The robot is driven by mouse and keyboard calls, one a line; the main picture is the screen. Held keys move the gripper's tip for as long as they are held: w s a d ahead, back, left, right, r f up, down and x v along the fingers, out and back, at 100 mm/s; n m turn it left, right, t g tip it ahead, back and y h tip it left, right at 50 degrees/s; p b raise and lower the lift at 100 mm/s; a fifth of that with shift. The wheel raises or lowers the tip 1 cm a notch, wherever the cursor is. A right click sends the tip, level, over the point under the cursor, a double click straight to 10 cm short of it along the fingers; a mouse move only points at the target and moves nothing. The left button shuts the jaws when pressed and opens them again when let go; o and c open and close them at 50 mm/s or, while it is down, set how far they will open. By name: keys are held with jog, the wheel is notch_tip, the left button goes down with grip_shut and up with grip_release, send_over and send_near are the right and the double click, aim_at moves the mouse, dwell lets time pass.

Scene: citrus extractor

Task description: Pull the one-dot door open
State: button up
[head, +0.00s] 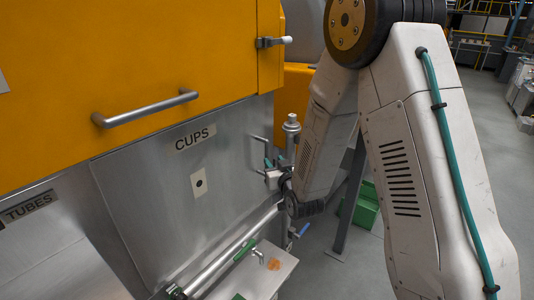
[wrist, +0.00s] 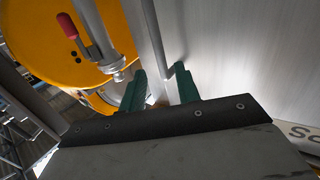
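The one-dot door (head: 150,200) is the grey metal panel marked CUPS, with a one-dot tag (head: 199,182) below that label. It looks closed. Its thin bar handle (head: 256,146) is at the door's right edge. In the wrist view, the handle's bent end (wrist: 172,70) shows near the gap between my green fingers, closest to the right finger. My gripper (head: 273,164) is beside the handle in the head view; the wrist view shows its fingers (wrist: 160,90) apart, with nothing clearly clamped. I cannot tell whether a finger touches the handle.
An orange cover with a bar handle (head: 146,108) is above the door. A vertical pipe fitting (head: 291,130) stands just right of my gripper. A pipe (head: 230,248) and a pale tray (head: 275,268) lie below. A green crate (head: 365,205) is on the floor behind.

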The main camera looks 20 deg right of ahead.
aim_at(268, 154)
jog(key=shift+t, duration=0.3)
jog(key=w, duration=0.7)
jog(key=shift+w+a+f, duration=0.15)
jog(key=shift+w+a, duration=0.05)
jog(key=shift+w, duration=0.2)
grip_shut()
